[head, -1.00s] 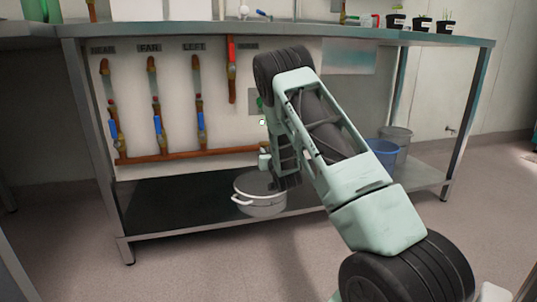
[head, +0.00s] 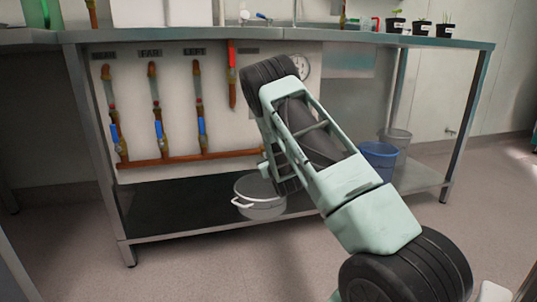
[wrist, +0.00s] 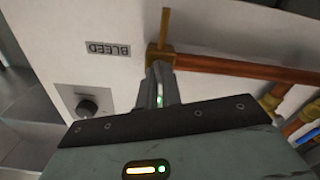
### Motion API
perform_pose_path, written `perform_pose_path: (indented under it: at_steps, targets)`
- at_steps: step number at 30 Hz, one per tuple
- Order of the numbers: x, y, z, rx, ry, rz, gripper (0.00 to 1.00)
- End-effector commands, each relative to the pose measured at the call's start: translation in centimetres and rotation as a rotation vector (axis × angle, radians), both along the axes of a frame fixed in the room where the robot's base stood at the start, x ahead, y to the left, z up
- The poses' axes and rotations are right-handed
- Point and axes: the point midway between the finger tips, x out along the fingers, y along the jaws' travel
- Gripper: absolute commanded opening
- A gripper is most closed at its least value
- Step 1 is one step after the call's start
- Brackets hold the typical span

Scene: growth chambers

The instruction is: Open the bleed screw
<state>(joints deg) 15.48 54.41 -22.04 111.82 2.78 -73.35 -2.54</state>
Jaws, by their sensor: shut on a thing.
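The brass bleed fitting (wrist: 160,57) sits at the end of a copper pipe on the white panel in the wrist view, with a thin brass stem (wrist: 165,28) pointing up in the picture. A "BLEED" label (wrist: 108,49), upside down, is beside it. My gripper (wrist: 160,80) has its fingers close together at the fitting, shut on the bleed screw. The screw itself is mostly hidden between the fingers. In the head view my arm covers the gripper and the bleed area.
A white pot (head: 260,207) stands on the dark lower shelf (head: 180,212). Several copper pipes with blue valve handles (head: 158,128) are left of my arm. A black knob (wrist: 87,108) is near the gripper. A blue bucket (head: 378,160) stands at right.

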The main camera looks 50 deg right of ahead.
Motion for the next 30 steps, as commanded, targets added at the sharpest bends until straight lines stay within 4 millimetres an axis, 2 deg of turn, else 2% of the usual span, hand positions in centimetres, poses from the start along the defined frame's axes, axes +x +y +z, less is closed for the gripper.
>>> perform_pose_path:
  at_steps: [30]
  targets:
    - [0.11,0.21,-0.12,-0.785,0.484,0.002,0.00]
